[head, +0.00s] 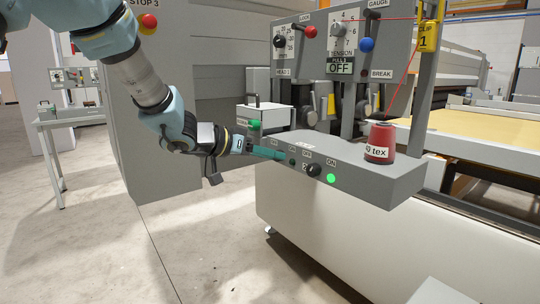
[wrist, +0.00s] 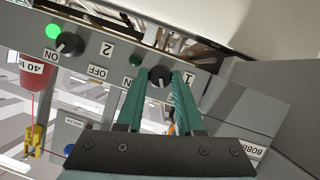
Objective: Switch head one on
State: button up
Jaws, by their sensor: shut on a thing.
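The head one knob (wrist: 160,76) is a round black knob on the grey control box (head: 350,165), beside the label 1 (wrist: 188,76). My gripper (wrist: 160,88) has its two green fingers on either side of this knob, shut on it. In the head view my gripper (head: 270,153) reaches the left part of the box's front face, and its fingers hide the knob. The small lamp (wrist: 134,60) beside this knob is dark green and unlit. The knob's exact pointing is hard to tell.
The second knob (head: 313,169) has a bright green lit lamp (head: 331,178) beside it. A red thread cone (head: 380,143) marked tex stands on the box. Lever panels (head: 295,47) rise behind. A yellow clip (head: 428,37) hangs on the post at right. Open floor lies at left.

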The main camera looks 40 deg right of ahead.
grip_shut()
jog(key=m+t+b, duration=0.2)
jog(key=b, duration=0.3)
jog(key=m+t+b, duration=0.2)
jog(key=m+b, duration=0.1)
jog(key=b, duration=0.3)
jog(key=m+t+h+b, duration=0.1)
jog(key=m+b, duration=0.2)
jog(key=b, duration=0.2)
jog(key=shift+s+f+t, duration=0.25)
jog(key=shift+s+t, duration=0.15)
jog(key=shift+r+b, duration=0.1)
jog(key=shift+b, duration=0.2)
jog(key=o, duration=1)
grip_release()
jog(key=shift+o, duration=0.2)
jog(key=shift+a, duration=0.1)
